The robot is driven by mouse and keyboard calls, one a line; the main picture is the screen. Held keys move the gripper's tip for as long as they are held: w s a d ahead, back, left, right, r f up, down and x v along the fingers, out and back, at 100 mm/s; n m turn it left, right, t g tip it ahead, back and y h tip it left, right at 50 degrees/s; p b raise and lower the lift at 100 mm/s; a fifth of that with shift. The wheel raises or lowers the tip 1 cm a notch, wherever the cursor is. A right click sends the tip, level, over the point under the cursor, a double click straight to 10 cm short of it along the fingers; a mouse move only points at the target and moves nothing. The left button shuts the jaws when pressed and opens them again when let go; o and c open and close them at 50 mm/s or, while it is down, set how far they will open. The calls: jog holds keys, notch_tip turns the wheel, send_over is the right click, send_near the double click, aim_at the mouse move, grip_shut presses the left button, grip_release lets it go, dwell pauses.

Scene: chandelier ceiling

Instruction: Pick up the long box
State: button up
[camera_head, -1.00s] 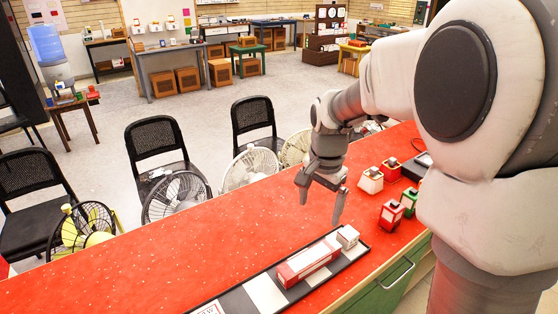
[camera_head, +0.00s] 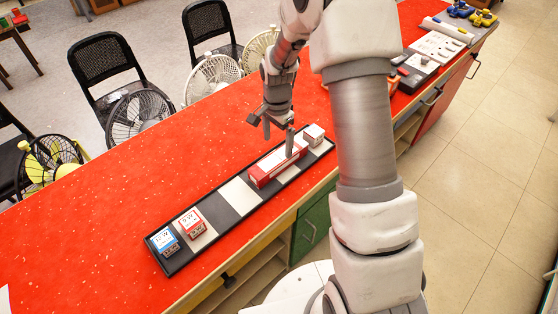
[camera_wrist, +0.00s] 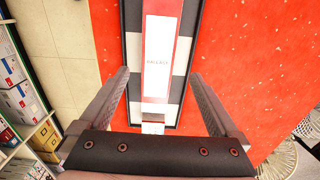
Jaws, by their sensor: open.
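The long box (camera_head: 275,164) is red with a white top and lies lengthwise on a black-and-white tray (camera_head: 238,198) on the red counter. My gripper (camera_head: 279,135) is open above the box's far end, with one finger in front of the box in the head view. In the wrist view the long box (camera_wrist: 158,62) runs up the middle, with printed lettering on its white top. My open fingers (camera_wrist: 160,95) stand to either side of its line, with a gap on both sides. I see nothing between them touching the box.
A small white box (camera_head: 313,133) sits at the tray's far end. A blue-and-white box (camera_head: 165,240) and a red-and-white box (camera_head: 192,222) sit at its near end. Several fans and black chairs line the counter's far side. The red counter left of the tray is clear.

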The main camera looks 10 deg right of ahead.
aim_at(279, 156)
jog(key=shift+s+d+f, duration=0.1)
jog(key=shift+d+f, duration=0.05)
jog(key=shift+f, duration=3.35)
jog(key=shift+r, duration=0.1)
grip_shut()
